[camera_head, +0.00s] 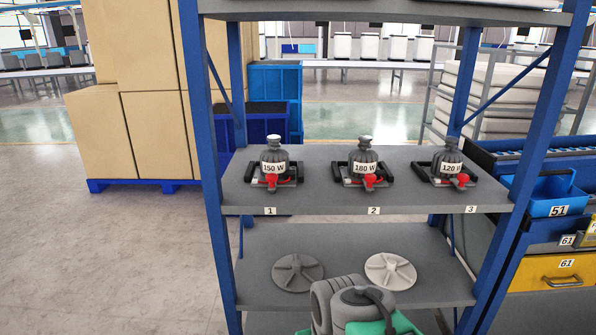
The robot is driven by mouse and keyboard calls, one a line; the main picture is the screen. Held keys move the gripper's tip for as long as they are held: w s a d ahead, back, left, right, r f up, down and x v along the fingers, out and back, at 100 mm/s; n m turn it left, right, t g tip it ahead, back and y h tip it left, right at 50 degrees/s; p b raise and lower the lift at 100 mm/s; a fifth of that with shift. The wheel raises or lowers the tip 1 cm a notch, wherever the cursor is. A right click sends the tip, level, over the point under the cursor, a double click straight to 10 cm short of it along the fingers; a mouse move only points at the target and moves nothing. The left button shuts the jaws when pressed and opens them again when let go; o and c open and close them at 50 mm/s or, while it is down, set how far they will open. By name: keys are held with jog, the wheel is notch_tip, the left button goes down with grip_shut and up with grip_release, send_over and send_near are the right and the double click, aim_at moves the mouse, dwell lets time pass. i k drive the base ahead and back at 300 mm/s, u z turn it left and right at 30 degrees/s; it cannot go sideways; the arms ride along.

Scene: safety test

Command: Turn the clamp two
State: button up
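Three similar dark grey devices stand upright in a row on the upper grey shelf, each on a dark base with black side handles and a red clamp piece at its front. The middle device (364,157), labelled 180 W, stands behind shelf label 2 (374,211); its red clamp (371,179) faces me. The left device (275,154) is labelled 150 W, above label 1, with a red clamp (270,181). The right device (450,154) is labelled 120 W, near label 3, with a red clamp (460,180). My gripper's fingers are not in view.
Blue posts (207,150) frame the shelf's sides, with another board above. A grey and green arm-like part, probably mine, shows at bottom centre. Cardboard boxes stand left, blue and yellow bins right.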

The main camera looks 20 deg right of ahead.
aim_at(369, 178)
jog(key=z, duration=1.25)
jog(key=i, duration=0.6)
jog(key=u, duration=0.75)
